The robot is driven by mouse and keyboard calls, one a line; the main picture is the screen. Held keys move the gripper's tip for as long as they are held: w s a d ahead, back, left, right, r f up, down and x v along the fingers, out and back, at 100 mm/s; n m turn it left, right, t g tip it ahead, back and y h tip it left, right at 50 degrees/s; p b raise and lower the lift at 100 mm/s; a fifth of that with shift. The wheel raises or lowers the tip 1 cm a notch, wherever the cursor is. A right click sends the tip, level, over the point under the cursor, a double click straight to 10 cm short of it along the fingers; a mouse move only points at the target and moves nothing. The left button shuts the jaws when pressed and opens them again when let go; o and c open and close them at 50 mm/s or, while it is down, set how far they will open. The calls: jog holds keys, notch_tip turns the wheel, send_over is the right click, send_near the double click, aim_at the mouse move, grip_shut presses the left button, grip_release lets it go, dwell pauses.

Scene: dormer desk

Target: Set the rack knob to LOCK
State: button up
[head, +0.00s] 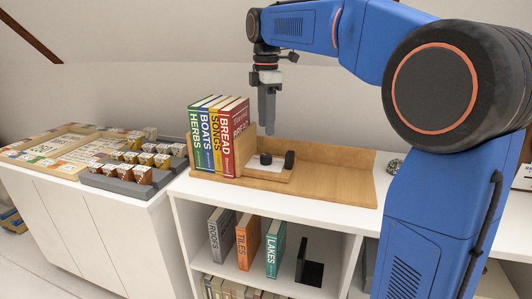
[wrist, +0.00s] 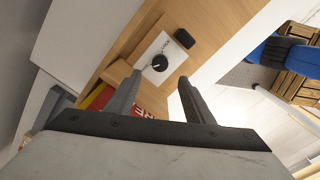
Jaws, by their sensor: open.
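The rack knob (head: 265,158) is a small round black dial on a white plate, set on the wooden rack (head: 340,178) to the right of the books. In the wrist view the knob (wrist: 160,62) shows on its plate (wrist: 168,48), with a pale mark on its face. Small dark lettering is on the plate, too small to read surely, so I cannot tell the knob's setting. My gripper (head: 267,132) points down above the knob, apart from it. In the wrist view my gripper (wrist: 157,82) is open and empty, the knob appearing beyond the gap between its fingers.
Several upright books (head: 217,135) stand in the rack left of the knob. A black block (head: 289,159) stands close right of the knob. A grey tray of small blocks (head: 130,172) lies farther left. The rack's right part is bare. Shelves with books (head: 249,241) are below.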

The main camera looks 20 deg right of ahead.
aim_at(266, 155)
notch_tip(266, 155, down, 10)
jog(key=shift+f, duration=0.25)
dwell(0.3)
jog(key=c, duration=1)
